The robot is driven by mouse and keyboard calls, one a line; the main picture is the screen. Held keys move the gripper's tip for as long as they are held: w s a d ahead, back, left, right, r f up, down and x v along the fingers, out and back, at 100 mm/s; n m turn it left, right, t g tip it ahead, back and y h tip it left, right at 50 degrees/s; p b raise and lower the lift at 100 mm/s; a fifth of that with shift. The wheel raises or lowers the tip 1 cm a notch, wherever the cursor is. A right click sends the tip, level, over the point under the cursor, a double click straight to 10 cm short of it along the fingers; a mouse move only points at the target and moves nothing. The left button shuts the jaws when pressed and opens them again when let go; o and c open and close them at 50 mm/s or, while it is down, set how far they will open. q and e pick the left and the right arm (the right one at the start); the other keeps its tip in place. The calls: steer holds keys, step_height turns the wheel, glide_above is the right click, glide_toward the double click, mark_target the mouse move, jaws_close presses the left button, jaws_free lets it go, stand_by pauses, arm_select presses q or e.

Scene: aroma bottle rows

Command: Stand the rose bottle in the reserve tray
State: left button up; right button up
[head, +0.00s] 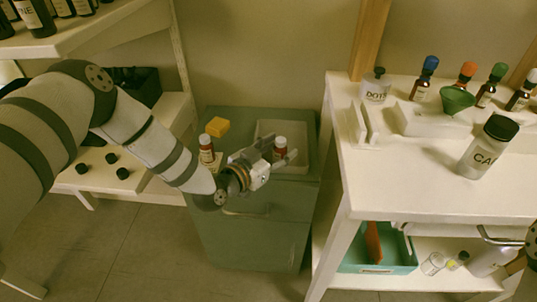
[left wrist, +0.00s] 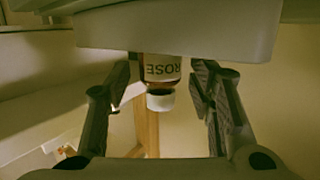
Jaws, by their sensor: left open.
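The rose bottle (head: 280,148), brown with a pale cap, appears upright in the white tray (head: 264,128) on the green cabinet. In the left wrist view, which is upside down, the label ROSE shows on the bottle (left wrist: 160,72), and the tray wall (left wrist: 180,30) hides its base. My left gripper (head: 272,160) is open, one finger on each side of the bottle, with visible gaps to it in the wrist view. No marking shows whether this is the reserve tray. At the right edge, parts of my right arm seem to show, but its jaws cannot be made out.
A similar bottle (head: 207,150) and a yellow block (head: 217,127) stand on the cabinet, left of the tray. The white table (head: 420,190) at right holds several bottles, a green funnel (head: 456,100) and a large jar (head: 488,147). A shelf (head: 150,120) is at left.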

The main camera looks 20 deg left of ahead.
arm_select(q)
steer(key=p+v, duration=0.2)
steer(key=v, duration=0.9)
steer(key=s+d+f+n+g+y, duration=0.1)
steer(key=s+d+f+g, duration=0.1)
steer(key=s+f+g, duration=0.55)
steer(key=s+d+f+n+g, duration=0.1)
steer(key=s+d+f+g, duration=0.15)
steer(key=s+f, duration=0.9)
steer(key=s+a+r+n+g+y, duration=0.1)
steer(key=s+a+r+g, duration=0.15)
steer(key=s, duration=0.55)
steer(key=s+a+r+g+y, duration=0.1)
steer(key=s+a+g+y, duration=0.15)
steer(key=s, duration=0.55)
steer(key=s+a+r+n+g, duration=0.15)
steer(key=s+g, duration=0.25)
steer(key=s, duration=0.4)
steer(key=w+r+t+p, duration=0.1)
steer(key=w+r+p, duration=0.1)
steer(key=shift+w+r+m+t, duration=0.25)
steer(key=shift+w+r+t, duration=0.15)
arm_select(e)
steer(key=w+r+t, duration=0.2)
steer(key=w+r, duration=0.3)
